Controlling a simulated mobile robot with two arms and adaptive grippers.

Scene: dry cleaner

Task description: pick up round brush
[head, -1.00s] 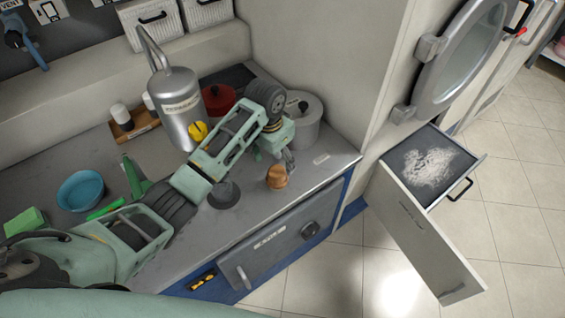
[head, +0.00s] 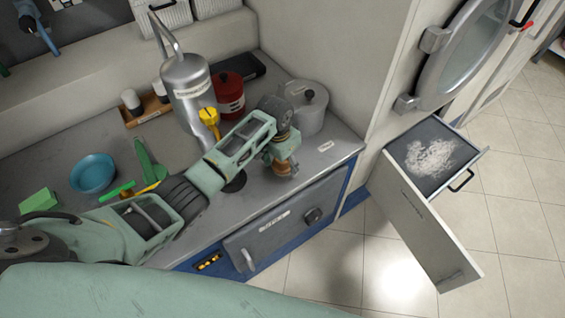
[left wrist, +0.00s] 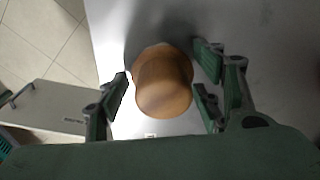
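The round brush (left wrist: 165,82) has a turned wooden top and stands on the grey counter. In the left wrist view it sits between the fingers of my left gripper (left wrist: 165,92), which are spread on both sides with a gap at least on the right. In the head view my left gripper (head: 284,164) is over the brush (head: 283,170), hiding most of it. My right gripper is in neither view.
Behind the arm stand a metal tank (head: 188,92), a red pot (head: 228,92) and a grey lidded canister (head: 307,108). A blue bowl (head: 93,173) and a green sponge (head: 38,201) lie left. An open drawer (head: 418,190) juts out at right.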

